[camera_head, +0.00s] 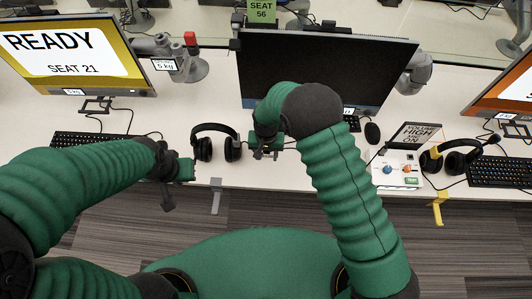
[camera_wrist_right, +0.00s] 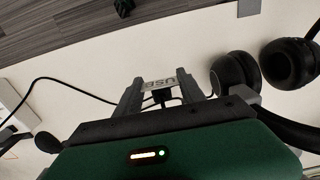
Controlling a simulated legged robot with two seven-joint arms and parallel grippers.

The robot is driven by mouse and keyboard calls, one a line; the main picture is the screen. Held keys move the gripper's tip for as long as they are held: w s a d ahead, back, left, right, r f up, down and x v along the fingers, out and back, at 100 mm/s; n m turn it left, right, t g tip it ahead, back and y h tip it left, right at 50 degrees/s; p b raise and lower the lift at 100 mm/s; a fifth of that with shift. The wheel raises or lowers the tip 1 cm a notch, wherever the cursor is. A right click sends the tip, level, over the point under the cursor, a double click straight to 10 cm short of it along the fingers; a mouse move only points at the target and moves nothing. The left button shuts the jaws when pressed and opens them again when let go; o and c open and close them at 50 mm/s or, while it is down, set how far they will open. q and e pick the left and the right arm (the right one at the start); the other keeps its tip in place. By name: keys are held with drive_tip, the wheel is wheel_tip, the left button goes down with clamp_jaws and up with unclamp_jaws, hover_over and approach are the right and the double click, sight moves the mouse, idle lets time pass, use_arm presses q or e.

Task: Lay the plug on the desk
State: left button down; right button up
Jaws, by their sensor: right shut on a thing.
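The plug (camera_wrist_right: 161,84), with a pale label reading USB and a black cable, is between the fingers of my right gripper (camera_wrist_right: 160,88) in the right wrist view. That gripper is shut on it, and the white desk (camera_wrist_right: 85,72) shows behind. In the head view my right gripper (camera_head: 265,152) is over the front part of the desk (camera_head: 175,112), just right of the black headphones; the plug is too small to make out there. I cannot tell its height above the desk. My left gripper (camera_head: 175,178) is at the desk's front edge on the left; its jaws are unclear.
Black headphones (camera_head: 203,148) lie close beside my right gripper, also in the wrist view (camera_wrist_right: 235,72). A dark monitor (camera_head: 320,65) stands behind. A control box (camera_head: 397,170) with knobs and a mouse (camera_head: 372,132) are to the right. A grey hook (camera_head: 216,195) hangs at the front edge.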

drive_tip(key=shift+f+b, duration=2.55)
drive_tip(key=shift+f, duration=1.25)
drive_tip(key=o, duration=1.4)
drive_tip(key=shift+r, duration=0.1)
wheel_tip(320, 180, up, 16)
drive_tip(key=shift+r, duration=0.75)
wheel_tip(320, 180, up, 5)
drive_tip(key=p, duration=0.5)
hover_over(266, 168)
drive_tip(key=shift+w+r, duration=0.1)
drive_tip(key=shift+r, duration=0.05)
